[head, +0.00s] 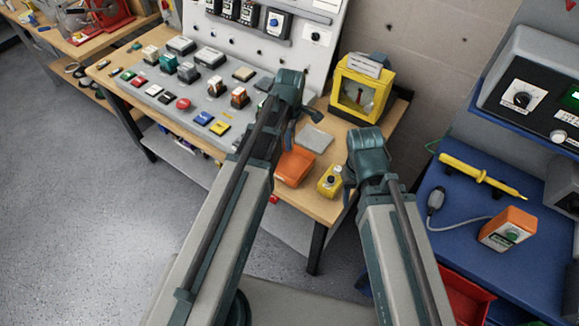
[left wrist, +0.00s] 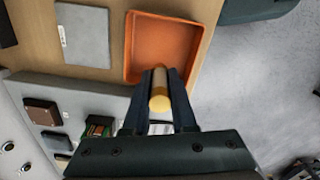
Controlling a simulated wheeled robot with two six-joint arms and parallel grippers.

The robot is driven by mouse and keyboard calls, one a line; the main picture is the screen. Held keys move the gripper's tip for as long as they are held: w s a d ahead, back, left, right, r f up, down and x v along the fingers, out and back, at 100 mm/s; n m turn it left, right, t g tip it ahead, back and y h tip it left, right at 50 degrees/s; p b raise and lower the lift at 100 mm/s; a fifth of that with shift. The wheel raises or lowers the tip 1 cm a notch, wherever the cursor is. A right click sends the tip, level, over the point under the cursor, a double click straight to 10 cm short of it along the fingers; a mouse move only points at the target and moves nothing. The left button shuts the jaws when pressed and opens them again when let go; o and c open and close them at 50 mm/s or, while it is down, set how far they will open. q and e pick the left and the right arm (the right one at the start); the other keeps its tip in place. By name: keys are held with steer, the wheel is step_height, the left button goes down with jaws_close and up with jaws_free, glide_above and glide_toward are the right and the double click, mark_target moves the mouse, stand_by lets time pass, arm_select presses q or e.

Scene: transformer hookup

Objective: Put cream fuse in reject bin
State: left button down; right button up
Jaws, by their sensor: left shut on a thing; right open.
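My left gripper (head: 304,122) is over the wooden bench; it also shows in the left wrist view (left wrist: 159,88). It is shut on the cream fuse (left wrist: 160,102), a small cylinder with a tan body and a pale yellow end. The fuse is hidden in the head view. An orange open tray (head: 295,167), which looks like the reject bin, lies at the bench's front edge; in the left wrist view it (left wrist: 133,45) looks empty, with the fuse in front of its near rim. I cannot tell the fuse's height. My right gripper (head: 349,180) is open, beside the yellow device.
A grey plate (head: 314,139) lies behind the tray. A small yellow device (head: 330,181) stands right of it. A yellow box (head: 358,90) stands at the back. A grey panel (head: 150,92) with several coloured blocks fills the left. A blue bench (head: 450,214) is on the right.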

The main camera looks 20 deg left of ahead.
arm_select(q)
steer(key=shift+f+b, duration=5.1)
steer(key=shift+f, duration=0.05)
steer(key=shift+r, duration=0.15)
steer(key=shift+s, duration=0.1)
steer(key=c, duration=0.7)
jaws_free()
steer(key=shift+c, duration=0.2)
